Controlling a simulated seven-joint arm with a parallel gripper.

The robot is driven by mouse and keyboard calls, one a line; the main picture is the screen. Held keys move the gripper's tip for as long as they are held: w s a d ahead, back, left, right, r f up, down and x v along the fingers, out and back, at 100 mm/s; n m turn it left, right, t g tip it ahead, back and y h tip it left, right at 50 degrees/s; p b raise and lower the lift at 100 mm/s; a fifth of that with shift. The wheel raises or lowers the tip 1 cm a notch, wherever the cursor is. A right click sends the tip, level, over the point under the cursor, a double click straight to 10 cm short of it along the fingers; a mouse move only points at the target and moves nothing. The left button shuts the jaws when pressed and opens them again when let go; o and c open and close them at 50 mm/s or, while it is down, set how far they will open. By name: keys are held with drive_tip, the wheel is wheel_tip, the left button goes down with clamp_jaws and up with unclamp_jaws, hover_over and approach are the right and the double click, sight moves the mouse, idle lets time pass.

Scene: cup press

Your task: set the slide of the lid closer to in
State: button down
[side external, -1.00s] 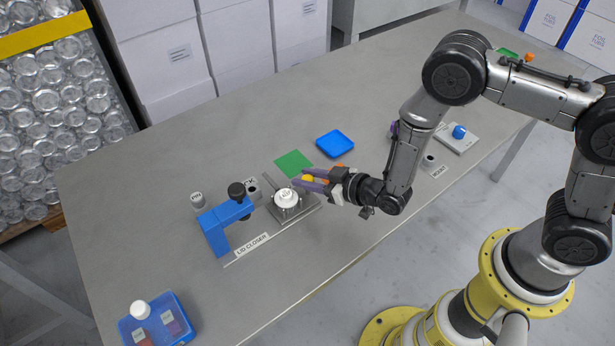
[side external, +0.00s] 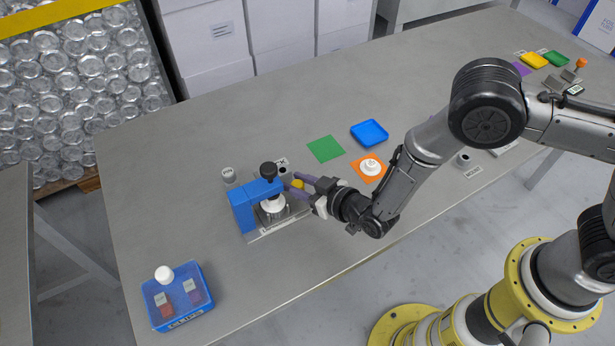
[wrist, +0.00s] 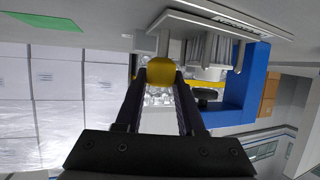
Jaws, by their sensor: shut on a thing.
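My gripper (side external: 298,185) is shut on the slide's yellow knob (side external: 297,184), at the right of the press. In the wrist view the yellow knob (wrist: 160,72) sits between my fingertips, with the blue frame (wrist: 258,85) to the right. The press arm partly hides the cup top.
A green mat (side external: 325,149), a blue tray (side external: 369,132) and an orange mat (side external: 357,172) with a white item lie behind and to the right. A blue bin (side external: 177,295) stands front left. The table between bin and press is clear.

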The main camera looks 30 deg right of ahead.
drive_tip(key=shift+a, duration=0.3)
drive_tip(key=c, duration=0.5)
unclamp_jaws()
drive_tip(key=shift+d, duration=0.1)
drive_tip(key=v, duration=1.4)
drive_tip(key=shift+d+f, duration=0.1)
